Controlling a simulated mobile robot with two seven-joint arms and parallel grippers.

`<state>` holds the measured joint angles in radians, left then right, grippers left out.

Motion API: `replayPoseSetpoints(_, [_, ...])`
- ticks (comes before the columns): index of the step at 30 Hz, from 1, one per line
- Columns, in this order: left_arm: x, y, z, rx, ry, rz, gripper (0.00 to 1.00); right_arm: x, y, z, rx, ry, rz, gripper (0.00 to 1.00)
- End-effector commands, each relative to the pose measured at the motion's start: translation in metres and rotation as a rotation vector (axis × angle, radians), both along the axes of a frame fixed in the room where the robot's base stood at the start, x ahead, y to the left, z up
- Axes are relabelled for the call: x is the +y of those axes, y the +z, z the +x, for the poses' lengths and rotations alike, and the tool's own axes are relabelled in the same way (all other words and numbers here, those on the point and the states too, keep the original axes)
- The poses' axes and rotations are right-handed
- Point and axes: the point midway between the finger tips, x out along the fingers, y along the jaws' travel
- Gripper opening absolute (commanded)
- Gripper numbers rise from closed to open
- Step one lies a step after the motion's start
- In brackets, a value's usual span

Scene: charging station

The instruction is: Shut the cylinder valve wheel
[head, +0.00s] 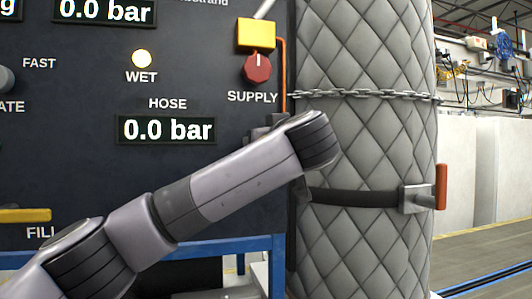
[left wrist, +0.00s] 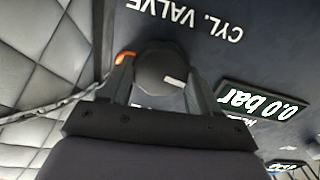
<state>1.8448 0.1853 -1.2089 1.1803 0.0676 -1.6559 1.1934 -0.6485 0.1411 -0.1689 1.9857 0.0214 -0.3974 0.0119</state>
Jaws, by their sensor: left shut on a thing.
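The cylinder valve wheel (left wrist: 162,62) is a dark round knob on the dark panel, near the upside-down "CYL. VALVE" lettering in the left wrist view. A small pale mark shows on its face. My left gripper (left wrist: 158,80) has one finger on each side of the wheel and is shut on it. In the head view my left arm crosses the panel from the lower left, and its wrist hides the wheel and most of the gripper. My right gripper is in neither view.
A red SUPPLY knob (head: 257,70) sits under a yellow block (head: 256,35), beside an orange hose (head: 283,75). A grey quilted cylinder cover (head: 365,140), with a chain (head: 370,94) and a strap (head: 355,197), stands close right. The HOSE display (head: 168,130) reads 0.0 bar.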

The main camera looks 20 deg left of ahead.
Motion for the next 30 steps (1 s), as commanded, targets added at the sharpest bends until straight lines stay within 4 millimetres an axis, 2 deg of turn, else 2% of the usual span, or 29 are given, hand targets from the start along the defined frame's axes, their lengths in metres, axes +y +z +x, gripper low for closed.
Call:
replayPoseSetpoints(1, [-0.001,-0.006,0.001,0.018,-0.002,0.017,0.31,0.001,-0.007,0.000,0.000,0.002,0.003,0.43])
replayPoseSetpoints(3, [-0.001,-0.006,0.001,0.038,-0.001,0.047,0.31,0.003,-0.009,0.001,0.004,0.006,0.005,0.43])
replayPoseSetpoints(11, [-0.002,-0.003,0.001,0.124,0.000,0.177,0.31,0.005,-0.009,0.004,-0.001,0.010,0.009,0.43])
replayPoseSetpoints(30, [-0.005,-0.002,0.003,0.456,-0.002,0.668,0.31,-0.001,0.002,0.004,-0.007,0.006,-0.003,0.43])
